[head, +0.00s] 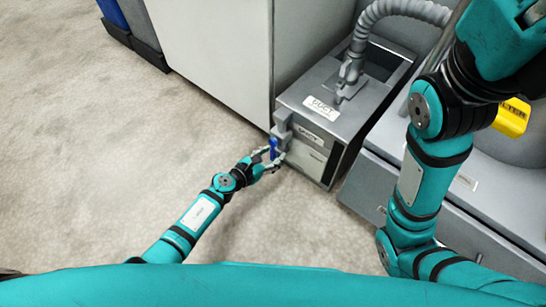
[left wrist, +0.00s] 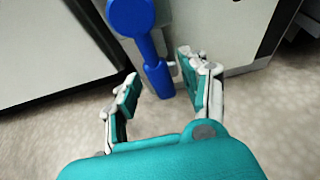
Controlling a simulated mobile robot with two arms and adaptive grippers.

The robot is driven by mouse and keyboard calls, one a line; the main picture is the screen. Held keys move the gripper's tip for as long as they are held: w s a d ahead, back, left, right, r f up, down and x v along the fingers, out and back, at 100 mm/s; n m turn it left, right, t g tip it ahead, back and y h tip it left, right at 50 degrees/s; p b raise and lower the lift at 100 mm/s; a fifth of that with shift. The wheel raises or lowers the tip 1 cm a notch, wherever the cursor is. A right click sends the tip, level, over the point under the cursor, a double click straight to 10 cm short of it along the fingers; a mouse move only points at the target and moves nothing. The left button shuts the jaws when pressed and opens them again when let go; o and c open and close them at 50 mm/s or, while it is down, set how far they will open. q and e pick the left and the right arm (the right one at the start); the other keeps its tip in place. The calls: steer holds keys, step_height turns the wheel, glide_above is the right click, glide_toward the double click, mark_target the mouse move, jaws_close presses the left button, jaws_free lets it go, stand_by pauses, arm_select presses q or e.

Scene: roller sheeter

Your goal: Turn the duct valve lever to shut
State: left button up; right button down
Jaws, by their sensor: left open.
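The duct unit (head: 318,135) is a grey box with white DUCT labels, right of centre in the head view. A blue valve lever (head: 273,148) is on its front left side. In the left wrist view the lever (left wrist: 153,58) has a round hub at the top and a handle pointing down, slightly to the right. My left gripper (head: 270,160) is at the lever. In the left wrist view its open fingers (left wrist: 158,88) stand on either side of the handle's lower end, with gaps visible on both sides. My right gripper is out of view; only my right arm shows.
A grey ribbed hose (head: 400,10) rises from the duct unit. A large pale cabinet (head: 215,55) stands behind and left of it. A yellow object (head: 512,117) shows behind my right arm. The carpet (head: 90,150) at left is clear.

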arm_select(q)
steer(key=shift+w+d+f, duration=0.2)
steer(key=shift+w+d, duration=0.15)
steer(key=shift+w, duration=0.1)
jaws_close()
